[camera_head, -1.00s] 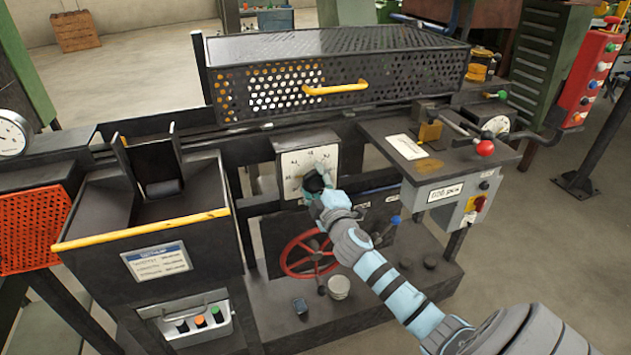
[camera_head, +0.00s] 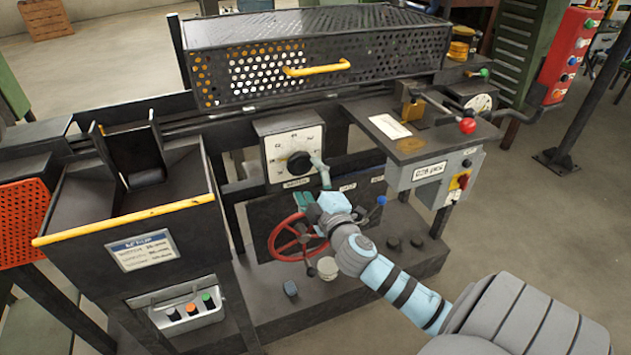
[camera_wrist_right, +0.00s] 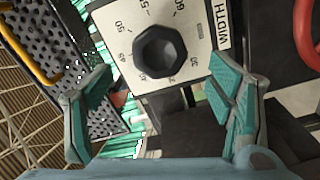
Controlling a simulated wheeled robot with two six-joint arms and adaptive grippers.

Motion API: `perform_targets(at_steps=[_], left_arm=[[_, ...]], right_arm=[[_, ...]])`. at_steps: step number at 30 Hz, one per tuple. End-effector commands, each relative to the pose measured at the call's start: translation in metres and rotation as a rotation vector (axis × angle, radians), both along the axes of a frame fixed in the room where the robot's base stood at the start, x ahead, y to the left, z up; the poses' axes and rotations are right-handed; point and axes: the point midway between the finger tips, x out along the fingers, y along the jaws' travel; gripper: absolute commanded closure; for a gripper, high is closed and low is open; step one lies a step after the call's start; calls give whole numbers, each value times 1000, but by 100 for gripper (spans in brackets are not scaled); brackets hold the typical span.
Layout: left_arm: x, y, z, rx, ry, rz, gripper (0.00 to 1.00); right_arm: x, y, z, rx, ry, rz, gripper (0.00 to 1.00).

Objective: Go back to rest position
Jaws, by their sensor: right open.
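My right gripper (camera_head: 314,183) is in front of the machine, just below and to the right of the white dial plate (camera_head: 278,151) with its black knob (camera_head: 299,162). In the right wrist view the gripper (camera_wrist_right: 165,112) is open, its teal fingers wide apart with nothing between them. The black knob (camera_wrist_right: 160,52) and the dial plate marked WIDTH (camera_wrist_right: 200,25) are beyond the fingertips, apart from them. My right arm (camera_head: 390,280) reaches in from the lower right. My left gripper is not in view.
A red handwheel (camera_head: 275,240) is just below and left of the gripper. A mesh guard with a yellow handle (camera_head: 317,70) is above. A side table (camera_head: 411,148) with a red-ball lever (camera_head: 467,126) is to the right. Open floor (camera_head: 530,220) lies at the right.

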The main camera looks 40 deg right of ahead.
Motion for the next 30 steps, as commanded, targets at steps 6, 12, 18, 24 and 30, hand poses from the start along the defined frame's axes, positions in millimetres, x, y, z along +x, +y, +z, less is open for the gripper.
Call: perform_targets(at_steps=[6,12,18,24,30], left_arm=[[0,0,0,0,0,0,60],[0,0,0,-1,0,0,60],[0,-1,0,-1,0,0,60],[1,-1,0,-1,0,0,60],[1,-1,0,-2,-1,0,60]], right_arm=[[-42,15,-1,0,2,2,25],[-48,17,0,0,0,-1,25],[-48,17,0,0,0,-1,25],[-48,17,0,0,-1,3,25],[-46,6,-78,120,148,23,25]])
